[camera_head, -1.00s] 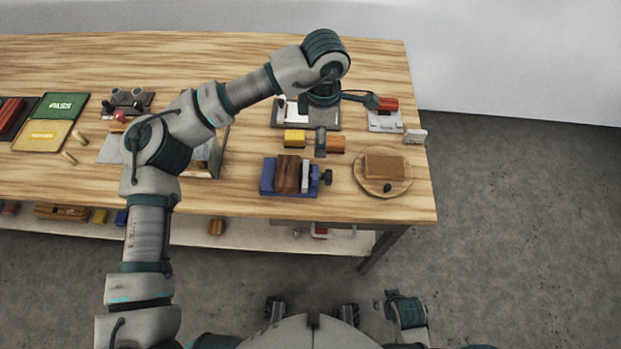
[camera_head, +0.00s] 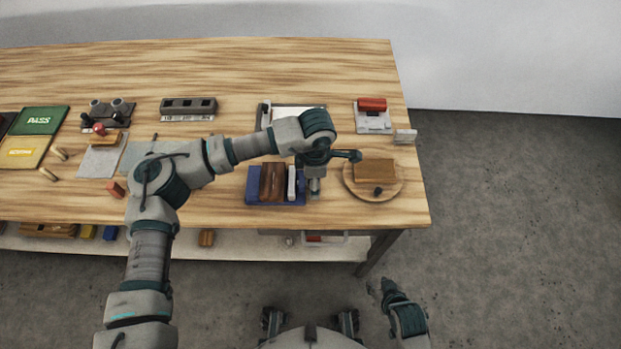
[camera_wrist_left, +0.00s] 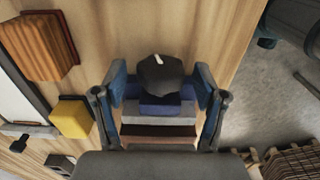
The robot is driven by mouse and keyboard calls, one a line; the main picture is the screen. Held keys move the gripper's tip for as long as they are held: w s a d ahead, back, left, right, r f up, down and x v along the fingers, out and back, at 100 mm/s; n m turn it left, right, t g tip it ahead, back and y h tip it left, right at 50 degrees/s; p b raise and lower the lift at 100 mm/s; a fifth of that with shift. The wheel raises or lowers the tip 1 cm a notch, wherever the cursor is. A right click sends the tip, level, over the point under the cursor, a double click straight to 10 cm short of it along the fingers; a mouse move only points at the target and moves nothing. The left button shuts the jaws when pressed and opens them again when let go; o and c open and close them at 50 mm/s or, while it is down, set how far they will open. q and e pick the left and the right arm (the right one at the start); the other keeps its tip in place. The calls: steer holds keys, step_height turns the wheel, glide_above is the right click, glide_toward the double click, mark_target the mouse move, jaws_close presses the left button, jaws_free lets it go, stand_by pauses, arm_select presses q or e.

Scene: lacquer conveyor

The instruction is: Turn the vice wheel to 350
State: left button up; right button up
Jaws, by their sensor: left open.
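The vice has a blue base (camera_head: 251,188) and a grey jaw (camera_head: 292,182), with a brown block (camera_head: 272,182) in it. It sits near the table's front edge. Its dark wheel (camera_wrist_left: 161,76), with a white mark on top, shows in the left wrist view; my left gripper hides it in the head view. My left gripper (camera_head: 315,187) points down at the vice's right end. In the left wrist view its open fingers (camera_wrist_left: 161,90) stand on either side of the wheel; contact is unclear. My right gripper (camera_head: 374,289) hangs low beside my body, off the table.
A round wooden board (camera_head: 352,190) with a brown block and a dark knob stands close right of the vice. A yellow block (camera_wrist_left: 70,118) and an orange-brown block (camera_wrist_left: 38,47) lie beside the left gripper. A device with a red top (camera_head: 372,105) stands farther back.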

arm_select(q)
steer(key=d, duration=0.3)
steer(key=shift+a, duration=0.45)
steer(key=c, duration=0.4)
steer(key=a, duration=0.3)
steer(key=shift+f, duration=0.1)
steer(key=c, duration=0.7)
steer(key=shift+c, duration=0.2)
steer(key=shift+d, duration=0.75)
arm_select(e)
steer(key=shift+d, duration=0.3)
